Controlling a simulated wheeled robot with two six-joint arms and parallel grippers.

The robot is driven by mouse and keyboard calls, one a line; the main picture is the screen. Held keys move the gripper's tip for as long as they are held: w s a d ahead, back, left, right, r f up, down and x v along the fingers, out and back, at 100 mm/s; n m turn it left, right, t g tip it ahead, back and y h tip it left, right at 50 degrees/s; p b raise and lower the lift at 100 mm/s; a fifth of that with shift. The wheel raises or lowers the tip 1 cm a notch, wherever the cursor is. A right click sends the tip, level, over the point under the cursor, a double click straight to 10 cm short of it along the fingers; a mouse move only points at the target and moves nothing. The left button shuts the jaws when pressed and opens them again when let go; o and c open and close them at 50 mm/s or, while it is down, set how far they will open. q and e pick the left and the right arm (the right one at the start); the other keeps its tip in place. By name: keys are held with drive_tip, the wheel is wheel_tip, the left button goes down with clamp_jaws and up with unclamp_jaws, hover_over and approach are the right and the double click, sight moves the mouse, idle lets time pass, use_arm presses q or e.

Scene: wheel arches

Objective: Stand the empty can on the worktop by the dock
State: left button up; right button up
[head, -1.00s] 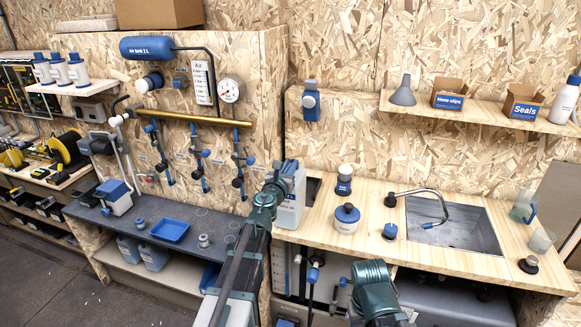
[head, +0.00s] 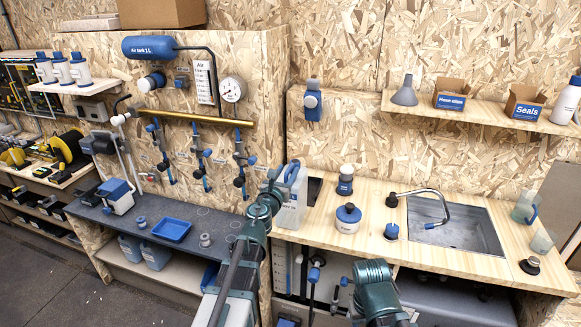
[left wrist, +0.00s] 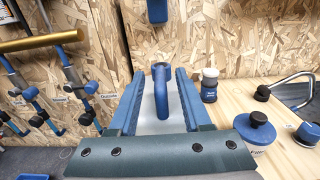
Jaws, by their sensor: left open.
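The can, a translucent pale canister with a blue handle (head: 292,208), stands upright at the left end of the wooden worktop (head: 330,228). My left gripper (head: 275,183) is just left of and in front of its handle, with jaws apart. In the left wrist view, the blue handle (left wrist: 160,92) shows between the two open fingers (left wrist: 160,80), with gaps on both sides. The lower can is hidden there by the gripper body. My right arm shows at the bottom of the head view, but its gripper does not. No part is clearly marked as a dock.
A white tub with blue lid (head: 347,220) and a blue-white bottle (head: 345,180) stand right of the can. A sink (head: 460,235) with tap lies farther right. A lower dark bench (head: 150,215) with a blue tray (head: 172,230) is on the left.

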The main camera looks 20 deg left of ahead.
use_arm(q)
drive_tip(key=s, duration=0.7)
drive_tip(key=shift+s+a, duration=0.1)
drive_tip(key=s+d+f+n+g+y, duration=0.25)
drive_tip(key=s+f+n+g, duration=0.35)
drive_tip(key=n, duration=0.7)
drive_tip(key=s+d+f+n+g+y, duration=0.1)
drive_tip(key=f+n+g+y, duration=0.2)
drive_tip(key=f+n, duration=0.7)
drive_tip(key=s+d+f+n+g+h, duration=0.2)
drive_tip(key=s+d+f+n+g, duration=0.1)
drive_tip(key=s+d, duration=0.4)
drive_tip(key=s+d+f+n+g+h, duration=0.1)
drive_tip(key=s+d+f+n+g, duration=0.2)
drive_tip(key=s+d+n+g, duration=0.3)
drive_tip(key=s, duration=0.5)
drive_tip(key=shift+d+n+h, duration=0.3)
drive_tip(key=shift+d+h, duration=0.05)
drive_tip(key=shift+d, duration=0.05)
